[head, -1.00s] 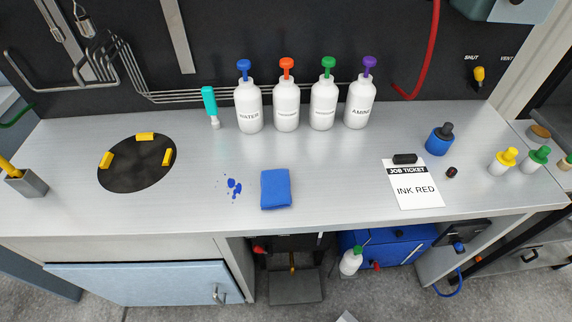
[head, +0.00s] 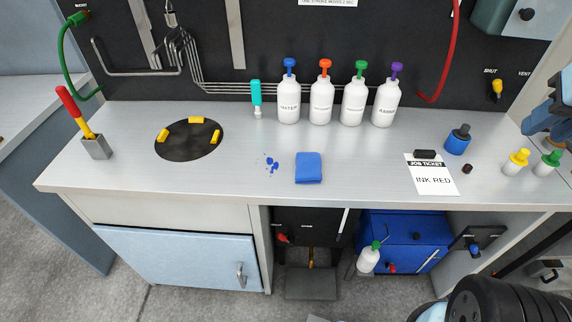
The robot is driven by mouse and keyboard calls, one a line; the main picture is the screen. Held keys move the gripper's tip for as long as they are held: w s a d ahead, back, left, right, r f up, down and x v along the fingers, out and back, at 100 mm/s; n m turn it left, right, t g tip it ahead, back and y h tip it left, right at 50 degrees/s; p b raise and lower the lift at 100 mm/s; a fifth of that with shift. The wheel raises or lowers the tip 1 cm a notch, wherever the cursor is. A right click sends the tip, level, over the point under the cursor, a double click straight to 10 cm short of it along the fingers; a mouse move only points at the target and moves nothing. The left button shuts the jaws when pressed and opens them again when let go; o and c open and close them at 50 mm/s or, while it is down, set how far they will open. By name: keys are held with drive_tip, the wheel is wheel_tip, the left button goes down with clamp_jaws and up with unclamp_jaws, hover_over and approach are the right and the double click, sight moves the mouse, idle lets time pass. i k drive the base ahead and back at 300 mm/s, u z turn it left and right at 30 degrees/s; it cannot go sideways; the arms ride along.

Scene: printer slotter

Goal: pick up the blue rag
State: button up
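The blue rag (head: 308,168) lies folded on the metal workbench (head: 233,176), near the front edge at the middle of the head view. A patch of blue spots (head: 272,164) is on the bench just left of it, apart from it. Parts of my arm show at the lower right and at the right edge of the view. I cannot make out my gripper's fingertips, and nothing of mine touches the rag.
Several white bottles with coloured pumps (head: 321,100) stand behind the rag. A teal tool (head: 256,95) stands left of them. A job ticket (head: 432,178), a blue bottle (head: 458,140) and small dropper bottles (head: 516,162) are at right. A black disc (head: 188,141) with yellow blocks is at left.

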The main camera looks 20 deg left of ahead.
sight(309, 164)
drive_tip(key=u, duration=0.8)
drive_tip(key=i, duration=0.25)
drive_tip(key=u, duration=2.1)
drive_tip(key=k, duration=1.55)
drive_tip(key=z, duration=0.9)
drive_tip(key=i, duration=0.85)
